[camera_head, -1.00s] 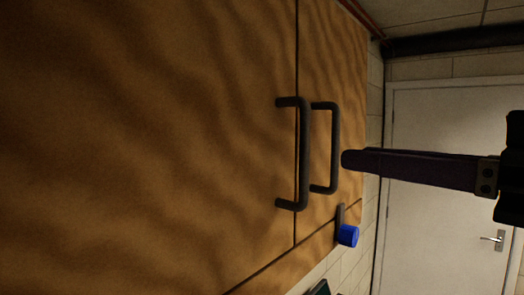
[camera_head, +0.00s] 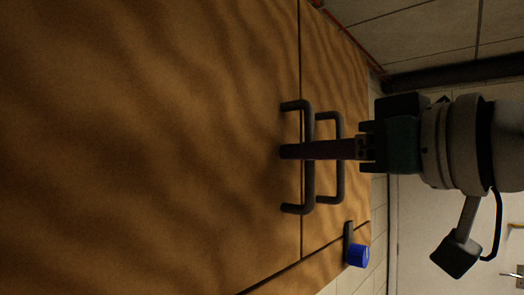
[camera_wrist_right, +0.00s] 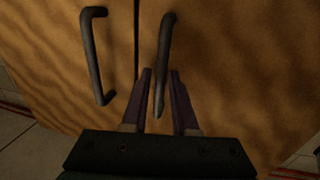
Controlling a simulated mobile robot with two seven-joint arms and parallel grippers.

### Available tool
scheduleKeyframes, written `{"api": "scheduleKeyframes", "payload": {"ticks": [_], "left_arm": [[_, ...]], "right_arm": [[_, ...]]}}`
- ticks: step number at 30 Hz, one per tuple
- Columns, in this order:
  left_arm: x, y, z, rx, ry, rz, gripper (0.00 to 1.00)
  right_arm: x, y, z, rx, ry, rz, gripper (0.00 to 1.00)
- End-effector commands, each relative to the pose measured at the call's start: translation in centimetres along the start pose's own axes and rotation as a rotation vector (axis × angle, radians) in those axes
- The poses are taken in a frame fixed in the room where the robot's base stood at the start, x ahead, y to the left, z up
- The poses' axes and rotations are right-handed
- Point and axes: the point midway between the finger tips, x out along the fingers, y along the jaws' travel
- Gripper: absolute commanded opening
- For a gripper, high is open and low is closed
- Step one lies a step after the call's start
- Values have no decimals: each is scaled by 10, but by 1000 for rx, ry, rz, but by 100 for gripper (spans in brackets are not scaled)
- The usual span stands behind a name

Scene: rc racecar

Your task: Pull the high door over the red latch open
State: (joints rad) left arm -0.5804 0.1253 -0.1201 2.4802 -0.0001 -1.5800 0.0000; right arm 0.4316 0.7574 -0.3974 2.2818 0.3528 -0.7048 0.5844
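Two dark bar handles show on wooden cabinet doors, either side of a seam. The head view shows them side by side, the left handle (camera_head: 308,185) and the right handle (camera_head: 337,180). My right gripper (camera_head: 290,151) reaches in from the right, its dark fingers crossing the handles in the picture. In the right wrist view the gripper (camera_wrist_right: 161,88) is open, with the right-hand handle (camera_wrist_right: 166,40) between its two fingers; contact cannot be told. The other handle (camera_wrist_right: 93,55) is left of the fingers. The wooden door (camera_head: 150,150) looks shut. No red latch shows. My left gripper is not in view.
A blue latch (camera_head: 358,256) sits on the wood below the handles in the head view. A pale wall and door stand behind my right arm. A red strip runs along the top right edge. Floor tiles show at the wrist view's lower left.

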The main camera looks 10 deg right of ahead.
Motion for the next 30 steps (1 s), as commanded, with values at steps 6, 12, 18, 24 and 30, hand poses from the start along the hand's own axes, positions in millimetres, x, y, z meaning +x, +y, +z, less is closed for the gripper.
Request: {"api": "scheduleKeyframes", "payload": {"ticks": [6, 12, 18, 24, 30], "left_arm": [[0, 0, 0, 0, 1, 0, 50], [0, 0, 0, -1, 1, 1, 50], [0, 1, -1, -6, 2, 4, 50], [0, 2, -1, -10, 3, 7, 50], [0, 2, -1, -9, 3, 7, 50]], "right_arm": [[4, 0, 0, -1, 0, 0, 27], [4, 0, 0, -1, 0, 0, 18], [4, 0, 0, -1, 0, 0, 0], [4, 0, 0, -1, 0, -1, 0], [3, 0, 0, -1, 0, -1, 0]]}}
